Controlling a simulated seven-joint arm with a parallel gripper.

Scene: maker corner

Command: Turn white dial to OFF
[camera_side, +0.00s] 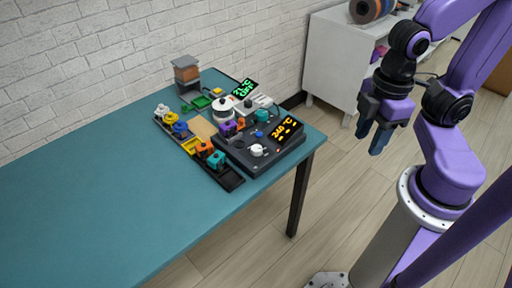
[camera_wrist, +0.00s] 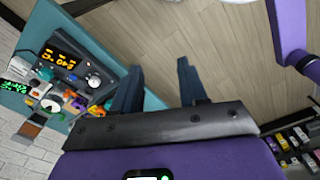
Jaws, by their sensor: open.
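A white dial (camera_side: 257,150) sits on the front of a dark control box (camera_side: 272,158) near the table's right corner. The box has a lit orange display (camera_side: 287,129) that seems to read 240 °C. In the wrist view the white dial (camera_wrist: 94,81) is at the left, beside the orange display (camera_wrist: 60,59). The dial's marks are too small to read. My gripper (camera_side: 371,133) is open and empty, off the table to the right of the box and apart from the dial. Its two fingers (camera_wrist: 160,68) show with bare floor between them.
A teal knob (camera_side: 262,115) and a small blue knob (camera_side: 259,134) are also on the box. Behind it stands a device with a green display (camera_side: 246,88). A dark tray (camera_side: 228,180) with several coloured parts lies left. The teal table (camera_side: 110,200) is clear at left.

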